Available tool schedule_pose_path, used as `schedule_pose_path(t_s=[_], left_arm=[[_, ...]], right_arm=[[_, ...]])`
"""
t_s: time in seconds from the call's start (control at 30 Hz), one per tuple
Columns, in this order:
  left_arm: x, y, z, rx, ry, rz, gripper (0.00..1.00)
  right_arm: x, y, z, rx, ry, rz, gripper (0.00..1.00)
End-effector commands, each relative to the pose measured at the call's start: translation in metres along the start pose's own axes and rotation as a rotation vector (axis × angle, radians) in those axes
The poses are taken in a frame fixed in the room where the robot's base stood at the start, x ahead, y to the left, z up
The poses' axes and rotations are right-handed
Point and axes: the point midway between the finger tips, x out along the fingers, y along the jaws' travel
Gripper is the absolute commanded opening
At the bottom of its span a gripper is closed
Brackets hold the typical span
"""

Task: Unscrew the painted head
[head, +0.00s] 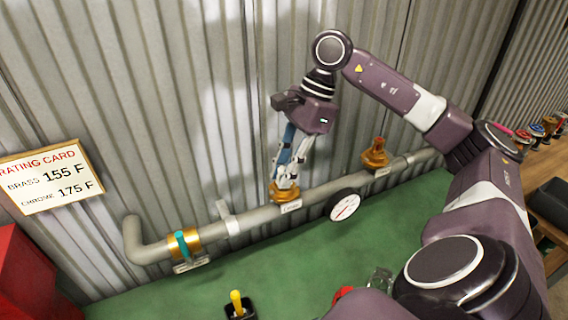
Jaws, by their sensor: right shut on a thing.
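My right gripper (285,180) reaches down from above to a brass fitting (283,195) on the grey pipe (255,216). Its fingers are closed around the head at the top of this fitting. The fingers hide most of the head, so its paint and whether its thread is still in the fitting cannot be made out. A small white label sits on the pipe just below the fitting. A second brass fitting (376,154) stands upright on the pipe farther right, apart from the gripper. My left gripper is not in view.
A rating card (50,178) hangs on the corrugated wall. A yellow-handled thing (237,304) is on the green surface (290,262). A red box (30,275) stands left; a wooden shelf (540,158) is right.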

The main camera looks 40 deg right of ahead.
Motion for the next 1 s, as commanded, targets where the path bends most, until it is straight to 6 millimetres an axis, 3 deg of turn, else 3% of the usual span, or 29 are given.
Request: schedule_pose_path(t_s=[0.3, 0.5, 0.77, 0.8, 0.93, 1.0], left_arm=[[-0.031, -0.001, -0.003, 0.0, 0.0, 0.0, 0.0], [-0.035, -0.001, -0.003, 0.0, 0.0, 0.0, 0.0], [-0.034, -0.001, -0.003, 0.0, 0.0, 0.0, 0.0], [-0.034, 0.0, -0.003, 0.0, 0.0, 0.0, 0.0], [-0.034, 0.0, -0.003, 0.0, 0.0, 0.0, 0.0], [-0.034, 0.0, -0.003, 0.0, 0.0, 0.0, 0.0]], right_arm=[[-0.005, 0.0, 0.005, -0.28, -0.007, 0.118, 0.0], [-0.002, 0.0, 0.003, -0.448, -0.004, 0.183, 0.0], [-0.001, 0.001, 0.001, -0.464, -0.003, 0.19, 0.0], [-0.001, 0.001, 0.001, -0.464, -0.003, 0.19, 0.22], [-0.001, 0.001, 0.001, -0.462, -0.002, 0.19, 0.37], [-0.001, 0.001, 0.001, -0.462, -0.001, 0.19, 0.39]])
